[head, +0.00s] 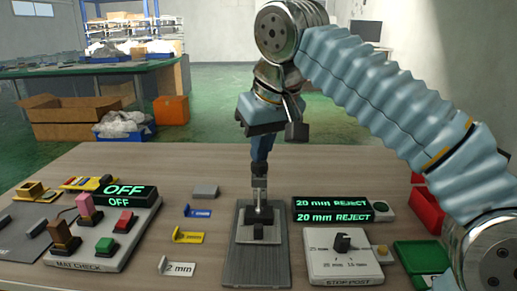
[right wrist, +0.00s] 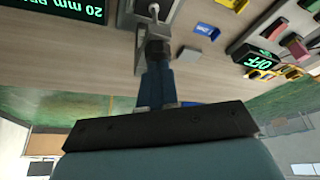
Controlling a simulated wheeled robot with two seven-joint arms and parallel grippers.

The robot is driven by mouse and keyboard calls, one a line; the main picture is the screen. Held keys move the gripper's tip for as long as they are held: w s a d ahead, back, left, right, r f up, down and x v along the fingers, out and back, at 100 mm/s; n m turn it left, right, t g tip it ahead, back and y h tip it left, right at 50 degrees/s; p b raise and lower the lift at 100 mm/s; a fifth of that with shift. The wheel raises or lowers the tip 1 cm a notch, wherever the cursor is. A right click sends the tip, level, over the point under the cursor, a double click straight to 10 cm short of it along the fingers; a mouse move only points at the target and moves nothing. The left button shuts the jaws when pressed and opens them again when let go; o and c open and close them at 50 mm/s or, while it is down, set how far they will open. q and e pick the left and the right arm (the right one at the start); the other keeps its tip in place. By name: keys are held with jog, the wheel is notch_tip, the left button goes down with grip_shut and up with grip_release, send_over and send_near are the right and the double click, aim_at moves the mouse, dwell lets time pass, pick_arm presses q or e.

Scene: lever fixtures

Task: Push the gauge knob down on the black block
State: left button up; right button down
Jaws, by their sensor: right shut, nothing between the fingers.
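A black block (head: 258,232) stands on a grey ribbed base plate (head: 244,262) at the front middle of the table. A slim silver gauge post (head: 259,193) rises upright over the block; its knob is hard to make out, hidden at or under my fingertips. My right gripper (head: 260,174) is shut and empty, pointing straight down above the post, with its tips at or very near the top. I cannot tell whether they touch. In the right wrist view my shut fingers (right wrist: 155,52) reach toward the same fixture. My left gripper is not in view.
Left stands a switch box (head: 100,240) with coloured buttons and an OFF display. Right are a "20 mm REJECT" display (head: 332,210), a STOP POST box (head: 343,262) with a dial, and red and green trays (head: 422,257). Small blue, yellow and white tags lie left of the plate.

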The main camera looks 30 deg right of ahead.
notch_tip(320, 180, up, 6)
jog(key=p, duration=0.5)
jog(key=shift+f+p, duration=0.25)
jog(key=shift+p, duration=0.05)
jog(key=shift+r, duration=2.25)
